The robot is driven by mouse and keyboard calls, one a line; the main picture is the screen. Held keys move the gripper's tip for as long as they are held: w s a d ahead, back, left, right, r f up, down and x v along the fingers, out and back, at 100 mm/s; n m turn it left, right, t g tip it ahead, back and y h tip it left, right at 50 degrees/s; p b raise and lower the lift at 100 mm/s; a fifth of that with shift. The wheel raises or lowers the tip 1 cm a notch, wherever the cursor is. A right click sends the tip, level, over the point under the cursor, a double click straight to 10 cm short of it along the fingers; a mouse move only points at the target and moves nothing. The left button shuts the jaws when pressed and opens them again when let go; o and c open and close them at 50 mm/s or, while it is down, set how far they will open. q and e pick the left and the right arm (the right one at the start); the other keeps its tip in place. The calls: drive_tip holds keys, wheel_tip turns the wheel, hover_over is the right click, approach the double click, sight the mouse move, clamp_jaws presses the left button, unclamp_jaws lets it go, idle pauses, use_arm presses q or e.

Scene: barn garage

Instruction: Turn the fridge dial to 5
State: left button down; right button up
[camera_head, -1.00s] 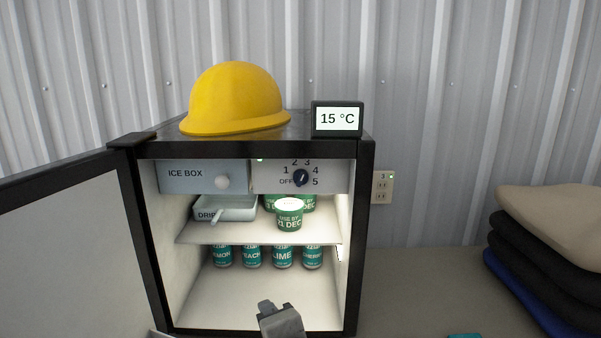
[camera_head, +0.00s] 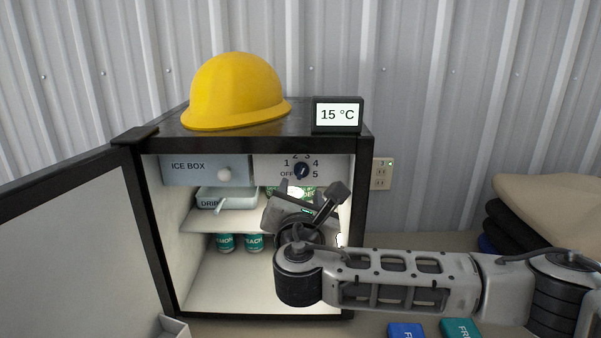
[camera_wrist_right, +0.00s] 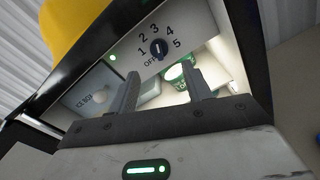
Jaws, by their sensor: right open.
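The dark blue fridge dial (camera_head: 301,171) sits on a pale panel at the fridge's upper right, marked OFF and 1 to 5; it also shows in the right wrist view (camera_wrist_right: 158,48). A light mark crosses its knob, but I cannot tell for sure which marking it points to. My right gripper (camera_head: 305,194) is open and empty in front of the fridge opening, just below the dial. In the right wrist view its two fingers (camera_wrist_right: 160,74) stand apart, with the dial beyond them. The display (camera_head: 337,115) reads 15 °C. My left gripper is not recognisable in view.
The fridge door (camera_head: 70,250) stands open at left. An ice box (camera_head: 195,171), a drip tray (camera_head: 215,206), a green tub and cans (camera_head: 225,243) are inside. A yellow hard hat (camera_head: 235,95) is on top. Folded cloths (camera_head: 555,205) lie at right.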

sight(301, 176)
drive_tip(key=w+p, duration=0.1)
drive_tip(key=w, duration=0.6)
drive_tip(key=shift+w, duration=0.2)
drive_tip(key=c, duration=0.9)
